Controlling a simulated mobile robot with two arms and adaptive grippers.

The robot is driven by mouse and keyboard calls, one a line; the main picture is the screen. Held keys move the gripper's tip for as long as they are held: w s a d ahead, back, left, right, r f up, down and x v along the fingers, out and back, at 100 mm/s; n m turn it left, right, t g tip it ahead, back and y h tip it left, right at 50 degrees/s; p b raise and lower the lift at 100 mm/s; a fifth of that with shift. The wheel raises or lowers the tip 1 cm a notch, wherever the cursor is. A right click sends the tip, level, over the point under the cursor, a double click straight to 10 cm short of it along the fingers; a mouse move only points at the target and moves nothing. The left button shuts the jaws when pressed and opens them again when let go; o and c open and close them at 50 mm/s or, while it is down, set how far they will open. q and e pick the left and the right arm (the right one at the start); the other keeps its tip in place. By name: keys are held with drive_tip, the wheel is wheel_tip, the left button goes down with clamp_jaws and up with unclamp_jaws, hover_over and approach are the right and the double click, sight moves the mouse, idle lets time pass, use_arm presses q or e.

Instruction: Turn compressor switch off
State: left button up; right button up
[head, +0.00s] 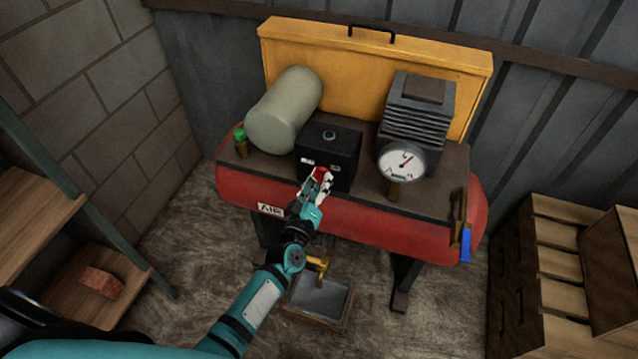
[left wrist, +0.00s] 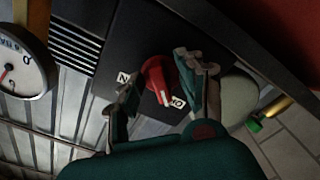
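The red compressor switch (left wrist: 158,78) is a round knob with a white line, set on the black box (head: 330,146) on the compressor. In the left wrist view the white line points down, close to the right-hand label (left wrist: 178,102). Another label (left wrist: 127,77) lies on the knob's left. Both labels are only partly readable. In the head view the knob (head: 322,173) is largely covered by my left gripper (head: 316,182). My left gripper (left wrist: 162,88) is open, its fingers on either side of the knob; contact cannot be told. My right gripper is not in view.
The red tank (head: 350,215) carries a grey-green cylinder (head: 285,108), a finned motor block (head: 417,112) and a round gauge (head: 402,161). A yellow panel (head: 350,55) stands behind. Wooden shelves (head: 40,210) are at left, wooden crates (head: 545,265) at right, a tray (head: 320,298) below.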

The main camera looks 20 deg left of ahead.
use_arm(q)
drive_tip(key=shift+s, duration=0.1)
drive_tip(key=shift+s, duration=0.35)
drive_tip(key=s, duration=1.1)
drive_tip(key=shift+a, duration=0.25)
drive_tip(key=s+f+m+g+h+p, duration=0.1)
drive_tip(key=s+f+m+g, duration=0.3)
drive_tip(key=f, duration=0.8)
drive_tip(key=s+f+m+g+p, duration=0.15)
drive_tip(key=s+f+g, duration=0.25)
drive_tip(key=s+f, duration=0.55)
drive_tip(key=s+a+f+m+g, duration=0.2)
drive_tip(key=s+a+f+g, duration=0.1)
drive_tip(key=s+f, duration=0.6)
drive_tip(key=s+a+f+m+g+y+p, duration=0.1)
drive_tip(key=s+a+f+m+g, duration=0.2)
drive_tip(key=s, duration=1.3)
wheel_tip(320, 180, down, 6)
drive_tip(key=g, duration=0.3)
drive_tip(key=shift+s+a+f+m+y, duration=0.15)
drive_tip(key=shift+s+a+m+y, duration=0.1)
drive_tip(key=shift+m+y, duration=0.1)
